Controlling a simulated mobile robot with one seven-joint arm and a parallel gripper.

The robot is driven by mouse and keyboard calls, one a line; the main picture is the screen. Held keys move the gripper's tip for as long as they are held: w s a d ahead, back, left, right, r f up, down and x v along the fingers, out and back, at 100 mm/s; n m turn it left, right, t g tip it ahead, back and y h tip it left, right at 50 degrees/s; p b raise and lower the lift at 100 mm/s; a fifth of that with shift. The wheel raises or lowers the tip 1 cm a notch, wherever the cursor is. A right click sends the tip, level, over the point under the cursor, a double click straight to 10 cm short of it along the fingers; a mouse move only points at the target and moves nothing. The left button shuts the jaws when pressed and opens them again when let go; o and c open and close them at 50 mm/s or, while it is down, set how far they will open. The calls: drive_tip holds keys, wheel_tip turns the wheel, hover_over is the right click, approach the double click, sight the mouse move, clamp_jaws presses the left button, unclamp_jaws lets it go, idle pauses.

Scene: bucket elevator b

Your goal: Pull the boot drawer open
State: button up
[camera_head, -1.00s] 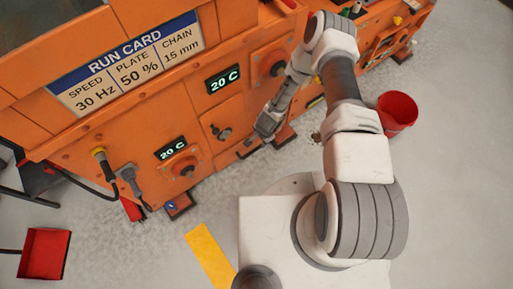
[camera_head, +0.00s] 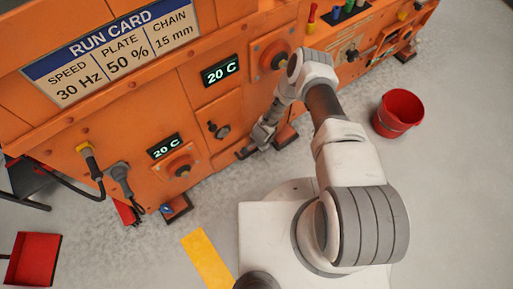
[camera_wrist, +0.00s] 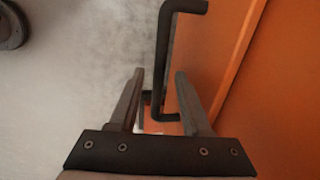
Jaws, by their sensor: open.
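My gripper (camera_head: 262,136) is low in front of the orange machine in the head view. In the wrist view my gripper (camera_wrist: 160,76) is open, with one finger on each side of a black bar handle (camera_wrist: 163,55). The handle stands off an orange face (camera_wrist: 215,45), which looks like the boot drawer's front. I cannot tell whether the fingers touch the bar. In the head view a dark handle piece (camera_head: 245,152) shows just left of my gripper. The drawer looks shut; my arm hides part of that area.
A red bucket (camera_head: 398,112) stands on the floor at right. A red tray (camera_head: 33,259) lies at lower left, and a yellow floor strip (camera_head: 207,259) is near my base. Plugs with cables (camera_head: 119,173) hang on the machine's left. The floor before the machine is mostly clear.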

clamp_jaws()
idle(1.3)
